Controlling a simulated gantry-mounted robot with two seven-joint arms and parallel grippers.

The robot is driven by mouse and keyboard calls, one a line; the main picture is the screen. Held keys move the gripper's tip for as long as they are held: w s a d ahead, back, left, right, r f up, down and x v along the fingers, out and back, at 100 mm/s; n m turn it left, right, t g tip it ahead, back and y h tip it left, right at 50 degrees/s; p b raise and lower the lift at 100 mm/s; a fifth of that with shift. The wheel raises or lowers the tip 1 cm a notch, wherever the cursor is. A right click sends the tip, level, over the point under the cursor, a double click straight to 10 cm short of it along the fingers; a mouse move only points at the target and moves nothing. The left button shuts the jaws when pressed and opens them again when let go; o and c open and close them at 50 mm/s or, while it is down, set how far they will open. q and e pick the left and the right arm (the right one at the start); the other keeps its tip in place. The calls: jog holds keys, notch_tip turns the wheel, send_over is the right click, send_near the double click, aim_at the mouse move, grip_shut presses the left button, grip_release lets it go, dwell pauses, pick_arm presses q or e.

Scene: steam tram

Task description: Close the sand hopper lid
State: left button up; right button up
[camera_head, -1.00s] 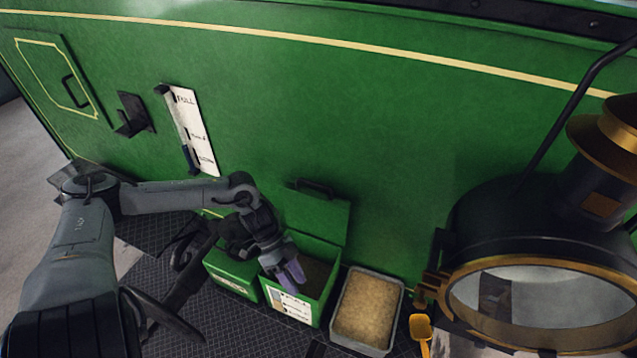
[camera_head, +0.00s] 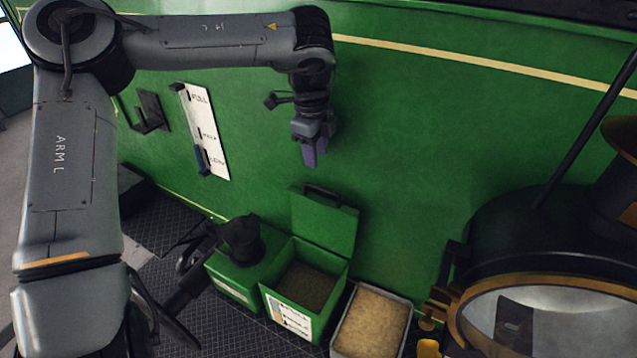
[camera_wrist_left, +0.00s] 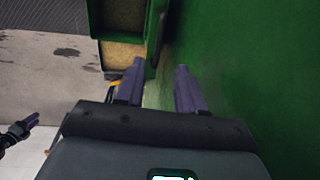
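The sand hopper is a green box (camera_head: 287,319) with a white label on its front and dark brown sand inside. Its green lid (camera_head: 323,226), with a dark handle on the top edge, stands open and upright at the wall side. The lid also shows nearly edge-on in the left wrist view (camera_wrist_left: 155,32). My left gripper (camera_head: 311,157) hangs above the lid near the green wall, fingers down, touching nothing. In the left wrist view its two purple fingers (camera_wrist_left: 157,84) are apart with nothing between them. My right gripper (camera_wrist_left: 22,130) shows small at the left wrist view's left edge, its opening unclear.
A green box with a black fitting (camera_head: 241,239) adjoins the hopper's left. The wall carries a white gauge plate (camera_head: 207,135) and a black bracket (camera_head: 151,111).

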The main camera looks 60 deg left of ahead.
aim_at(318, 188)
pick_arm(q)
jog(key=f, duration=0.3)
jog(key=f+p, duration=0.1)
jog(key=f, duration=0.2)
jog(key=w+f+p, duration=0.1)
jog(key=f, duration=0.3)
jog(key=shift+a, duration=0.3)
grip_shut()
